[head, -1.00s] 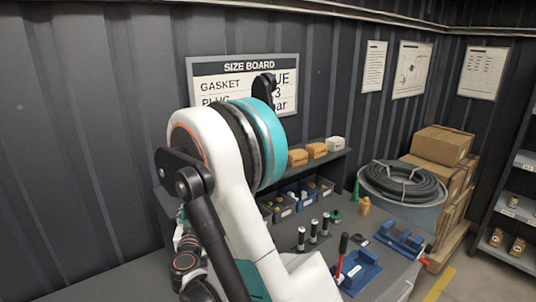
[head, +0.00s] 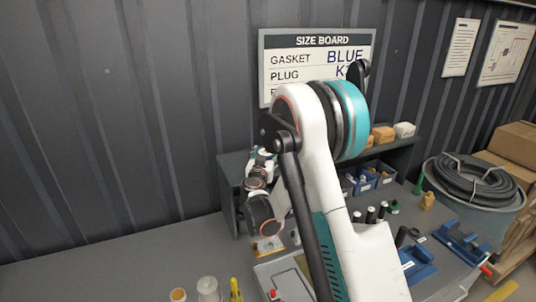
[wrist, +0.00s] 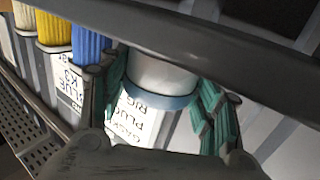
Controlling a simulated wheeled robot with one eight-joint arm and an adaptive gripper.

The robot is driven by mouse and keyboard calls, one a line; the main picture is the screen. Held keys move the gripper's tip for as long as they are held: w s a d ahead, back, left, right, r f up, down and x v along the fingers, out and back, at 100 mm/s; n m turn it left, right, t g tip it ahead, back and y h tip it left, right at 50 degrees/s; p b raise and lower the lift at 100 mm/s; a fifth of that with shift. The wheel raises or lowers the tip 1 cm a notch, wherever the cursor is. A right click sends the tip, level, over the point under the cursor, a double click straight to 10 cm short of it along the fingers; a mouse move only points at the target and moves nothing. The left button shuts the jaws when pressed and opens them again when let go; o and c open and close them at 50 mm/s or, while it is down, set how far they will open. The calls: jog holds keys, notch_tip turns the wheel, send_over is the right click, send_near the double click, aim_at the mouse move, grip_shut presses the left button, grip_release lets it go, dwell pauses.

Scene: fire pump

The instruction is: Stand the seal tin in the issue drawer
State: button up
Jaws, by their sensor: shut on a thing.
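My gripper (wrist: 160,92) is shut on a white round tin (wrist: 162,72) with a pale blue band, seen close up in the wrist view between its ribbed teal fingers. A white label reading GASKET and PLUG shows under the band; the tin's lower part is hidden by the gripper body. I take it to be the seal tin. In the head view my own arm covers the middle, and the fingers and tin cannot be made out. I cannot clearly identify the issue drawer; a light grey box (head: 268,276) stands partly behind my arm.
In the wrist view, ribbed yellow (wrist: 54,30) and blue (wrist: 90,48) caps top labelled containers at left, and a dark bar crosses above. In the head view, a shelf (head: 232,178) stands against the wall. A blue holder (head: 416,264) is at right. The far-left bench is clear.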

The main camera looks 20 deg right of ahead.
jog(key=x, duration=0.4)
jog(key=shift+d+r, duration=0.1)
jog(key=shift+f, duration=0.65)
jog(key=shift+s+f, duration=0.1)
jog(key=shift+s, duration=0.05)
jog(key=shift+f, duration=0.1)
jog(key=o, duration=0.8)
jog(key=shift+o, duration=0.3)
